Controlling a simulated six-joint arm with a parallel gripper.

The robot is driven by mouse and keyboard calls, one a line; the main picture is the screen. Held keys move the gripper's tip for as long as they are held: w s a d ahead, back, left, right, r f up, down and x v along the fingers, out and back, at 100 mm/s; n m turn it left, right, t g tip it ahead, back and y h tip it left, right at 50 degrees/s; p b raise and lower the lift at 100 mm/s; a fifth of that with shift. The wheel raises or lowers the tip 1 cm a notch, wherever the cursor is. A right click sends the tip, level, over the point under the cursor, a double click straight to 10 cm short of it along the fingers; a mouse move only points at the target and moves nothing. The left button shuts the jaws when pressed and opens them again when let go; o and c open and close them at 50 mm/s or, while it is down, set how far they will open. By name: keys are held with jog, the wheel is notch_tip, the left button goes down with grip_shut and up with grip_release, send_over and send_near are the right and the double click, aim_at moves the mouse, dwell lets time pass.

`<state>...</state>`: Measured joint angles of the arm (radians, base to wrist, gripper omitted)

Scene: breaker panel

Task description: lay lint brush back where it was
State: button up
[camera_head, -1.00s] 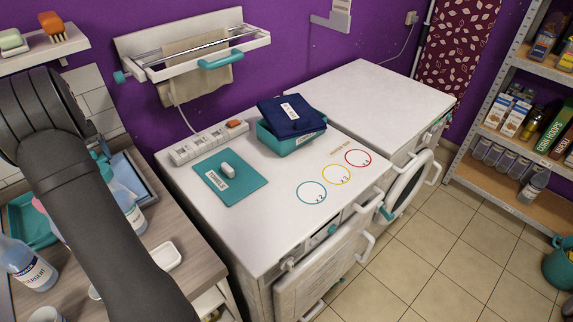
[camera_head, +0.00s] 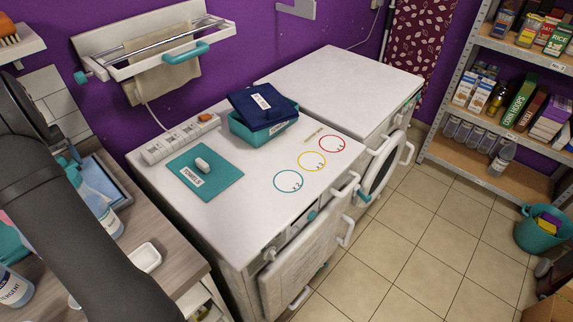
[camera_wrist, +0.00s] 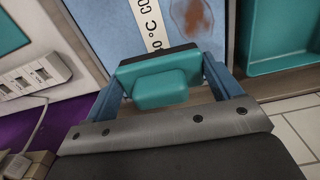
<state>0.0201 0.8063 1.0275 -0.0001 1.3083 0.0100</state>
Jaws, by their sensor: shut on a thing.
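The lint brush (camera_wrist: 160,85), a teal block with a dark edge along its far side, is between my gripper's two blue-grey fingers (camera_wrist: 162,82) in the wrist view. My gripper is shut on it. Behind it is a light blue surface (camera_wrist: 205,52) with a brown stain and a white strip with printed marks. I cannot tell how far the brush is above that surface. In the head view my dark arm crosses the left side, and the gripper and brush do not show there.
A teal tray (camera_wrist: 280,65) lies right of the blue surface. A small white dish (camera_head: 145,257) is on the counter.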

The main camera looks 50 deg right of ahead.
jog(key=s+d+m, duration=0.5)
jog(key=s+d, duration=0.7)
jog(key=d, duration=0.3)
jog(key=s+d+m, duration=0.5)
jog(key=s+d, duration=0.7)
jog(key=d, duration=0.4)
jog(key=s+d+m, duration=0.4)
jog(key=s+d, duration=0.2)
jog(key=s, duration=0.6)
jog(key=s+d+m, duration=0.4)
jog(key=s+d, duration=0.2)
jog(key=s, duration=0.5)
send_over(262, 183)
notch_tip(262, 183, down, 6)
jog(key=shift+f, duration=2.15)
jog(key=shift+f, duration=0.1)
